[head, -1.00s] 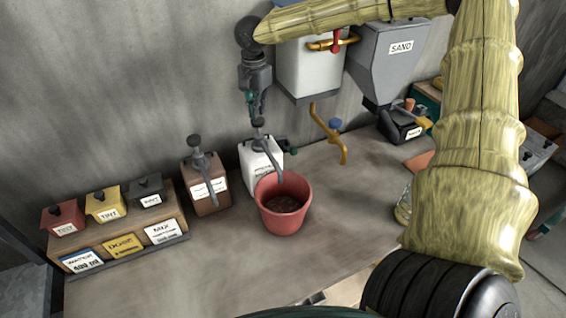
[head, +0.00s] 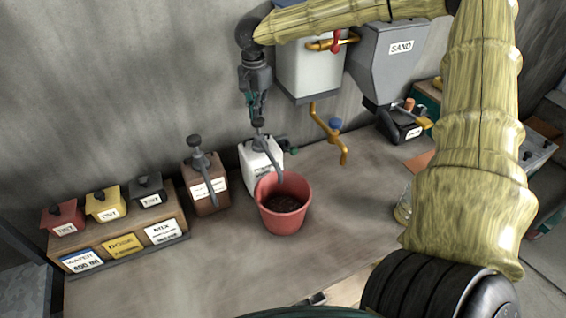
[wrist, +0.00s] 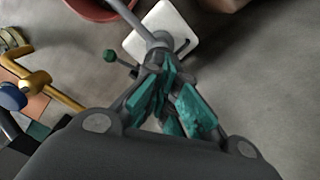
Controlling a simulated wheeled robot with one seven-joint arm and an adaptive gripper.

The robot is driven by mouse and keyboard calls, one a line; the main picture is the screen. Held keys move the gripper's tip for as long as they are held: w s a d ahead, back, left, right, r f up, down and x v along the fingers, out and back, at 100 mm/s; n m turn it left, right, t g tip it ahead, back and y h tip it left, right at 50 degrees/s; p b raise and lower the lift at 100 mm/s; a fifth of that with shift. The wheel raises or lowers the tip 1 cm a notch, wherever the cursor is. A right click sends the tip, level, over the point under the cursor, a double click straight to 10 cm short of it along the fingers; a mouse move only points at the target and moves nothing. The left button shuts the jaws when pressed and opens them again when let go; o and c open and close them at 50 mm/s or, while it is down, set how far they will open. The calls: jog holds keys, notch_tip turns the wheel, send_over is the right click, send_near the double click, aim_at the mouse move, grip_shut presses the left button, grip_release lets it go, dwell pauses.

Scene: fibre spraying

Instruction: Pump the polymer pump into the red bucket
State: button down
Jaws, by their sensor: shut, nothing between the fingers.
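The red bucket (head: 285,220) stands upright on the bench with dark contents inside. Behind it on the left is a white jug (head: 252,176) with a grey pump (head: 268,160) on top, its spout reaching over the bucket; its label is too small to read. My gripper (head: 258,120) points down, shut and empty, directly over the pump head and apparently touching it. In the wrist view, the teal-padded fingers (wrist: 160,80) are together at the grey pump head, with the white jug (wrist: 182,35) below and part of the red bucket (wrist: 105,10) beyond.
A brown jug (head: 212,205) with its own pump stands left of the white jug. Further left is a wooden rack (head: 180,215) with tint boxes and labels. A yellow tap (head: 328,135) and a sand hopper (head: 385,70) are to the right.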

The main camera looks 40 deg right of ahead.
aim_at(258, 120)
jog(key=shift+f, duration=2.25)
jog(key=shift+r, duration=2.6)
jog(key=shift+r, duration=0.15)
jog(key=shift+r, duration=2.85)
